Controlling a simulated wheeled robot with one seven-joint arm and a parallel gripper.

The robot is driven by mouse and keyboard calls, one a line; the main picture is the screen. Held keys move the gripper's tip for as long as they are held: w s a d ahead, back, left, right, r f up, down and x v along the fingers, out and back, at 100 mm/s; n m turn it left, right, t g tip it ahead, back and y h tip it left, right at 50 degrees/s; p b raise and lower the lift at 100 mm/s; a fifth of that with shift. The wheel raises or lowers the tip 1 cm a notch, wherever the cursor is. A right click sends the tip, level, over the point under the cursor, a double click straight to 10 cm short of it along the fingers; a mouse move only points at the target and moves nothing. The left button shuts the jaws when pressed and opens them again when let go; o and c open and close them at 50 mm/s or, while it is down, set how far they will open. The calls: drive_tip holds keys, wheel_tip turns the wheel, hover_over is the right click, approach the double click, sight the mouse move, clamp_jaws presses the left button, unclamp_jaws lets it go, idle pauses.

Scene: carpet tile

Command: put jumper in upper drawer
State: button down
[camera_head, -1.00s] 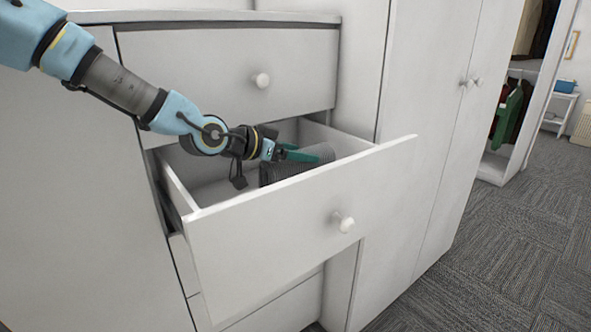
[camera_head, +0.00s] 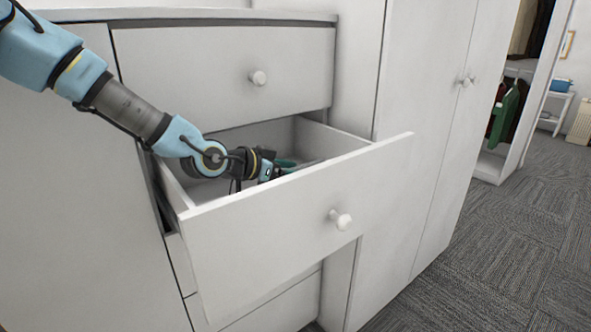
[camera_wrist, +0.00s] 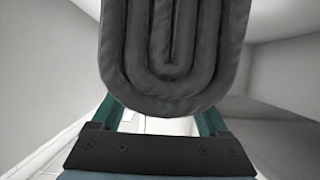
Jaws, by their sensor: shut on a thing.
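The jumper (camera_wrist: 170,50) is a dark grey, rolled or folded bundle. In the wrist view it fills the upper middle, between the green fingers of my gripper (camera_wrist: 160,118), which is shut on it. In the head view my gripper (camera_head: 285,165) reaches down inside the open drawer (camera_head: 290,230), and the front panel hides most of the fingertips and nearly all of the jumper. I cannot tell whether the jumper touches the drawer floor. This open drawer lies below a shut drawer (camera_head: 220,75) with a round white knob.
The open drawer's front panel and side walls stand close around my gripper. A tall white wardrobe (camera_head: 430,130) is just right of the drawers. Farther right are an open closet with hanging clothes (camera_head: 507,112) and clear grey carpet (camera_head: 510,240).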

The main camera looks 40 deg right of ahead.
unclamp_jaws()
drive_tip(key=shift+r, duration=0.2)
drive_tip(key=shift+r+v, duration=0.2)
drive_tip(key=shift+v, duration=1.8)
drive_tip(key=shift+r+v, duration=0.15)
drive_tip(key=shift+v, duration=1.8)
drive_tip(key=shift+d, duration=0.15)
